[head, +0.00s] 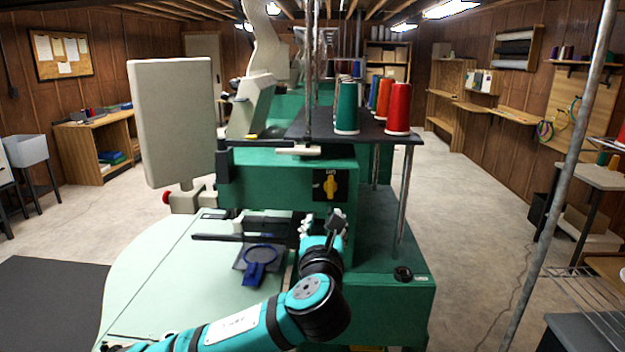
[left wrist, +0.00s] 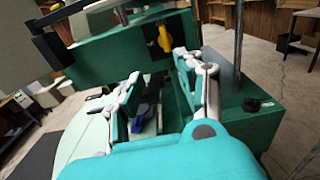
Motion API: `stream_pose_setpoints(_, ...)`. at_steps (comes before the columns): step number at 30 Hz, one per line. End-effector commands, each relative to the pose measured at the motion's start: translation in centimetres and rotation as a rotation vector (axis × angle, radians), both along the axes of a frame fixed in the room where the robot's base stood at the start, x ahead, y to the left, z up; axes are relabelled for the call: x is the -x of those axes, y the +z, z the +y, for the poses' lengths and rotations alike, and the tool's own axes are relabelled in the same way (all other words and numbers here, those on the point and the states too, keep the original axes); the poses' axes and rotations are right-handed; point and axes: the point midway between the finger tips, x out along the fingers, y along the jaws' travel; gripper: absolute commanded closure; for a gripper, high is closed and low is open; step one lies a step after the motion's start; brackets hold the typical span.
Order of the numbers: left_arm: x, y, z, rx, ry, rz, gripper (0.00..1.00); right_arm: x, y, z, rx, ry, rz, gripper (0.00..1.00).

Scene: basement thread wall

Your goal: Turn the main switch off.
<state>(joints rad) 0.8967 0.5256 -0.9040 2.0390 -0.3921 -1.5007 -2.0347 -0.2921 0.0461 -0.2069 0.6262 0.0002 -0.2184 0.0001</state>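The main switch (head: 330,187) is a yellow knob on a black plate, on the front of the green machine body (head: 297,172). In the head view the knob stands about upright; the small lettering above it is too small to read surely. My left gripper (head: 323,222) is just below and in front of the switch, apart from it. In the left wrist view the fingers of my left gripper (left wrist: 158,68) are spread with nothing between them, and the yellow knob (left wrist: 164,40) shows beyond the fingertips. My right gripper is not in view.
A dark shelf with green and red thread cones (head: 398,108) sits above the switch on metal posts. A blue hoop (head: 260,256) lies left of my gripper on the pale table (head: 170,290). A black round knob (head: 403,273) is at the lower right.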

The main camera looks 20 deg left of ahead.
Motion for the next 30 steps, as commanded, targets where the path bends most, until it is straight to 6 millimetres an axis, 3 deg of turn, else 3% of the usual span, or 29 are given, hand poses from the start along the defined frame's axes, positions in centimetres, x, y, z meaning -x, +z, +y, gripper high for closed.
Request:
stream_pose_setpoints(5,-1.2,0.5,0.4,-0.017,0.004,-0.001,0.62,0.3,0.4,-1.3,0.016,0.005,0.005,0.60)
stream_pose_setpoints(9,-3.8,0.5,1.2,-0.016,0.005,-0.002,0.62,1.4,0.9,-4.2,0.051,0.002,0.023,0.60)
stream_pose_setpoints(12,-6.0,0.5,1.8,-0.014,0.005,-0.001,0.62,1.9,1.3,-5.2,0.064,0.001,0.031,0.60)
stream_pose_setpoints(22,-12.7,0.4,3.7,-0.012,0.004,-0.002,0.62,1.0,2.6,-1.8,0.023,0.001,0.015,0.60)
stream_pose_setpoints(30,-15.9,0.2,4.6,-0.011,0.002,-0.002,0.62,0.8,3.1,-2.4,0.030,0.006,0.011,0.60)
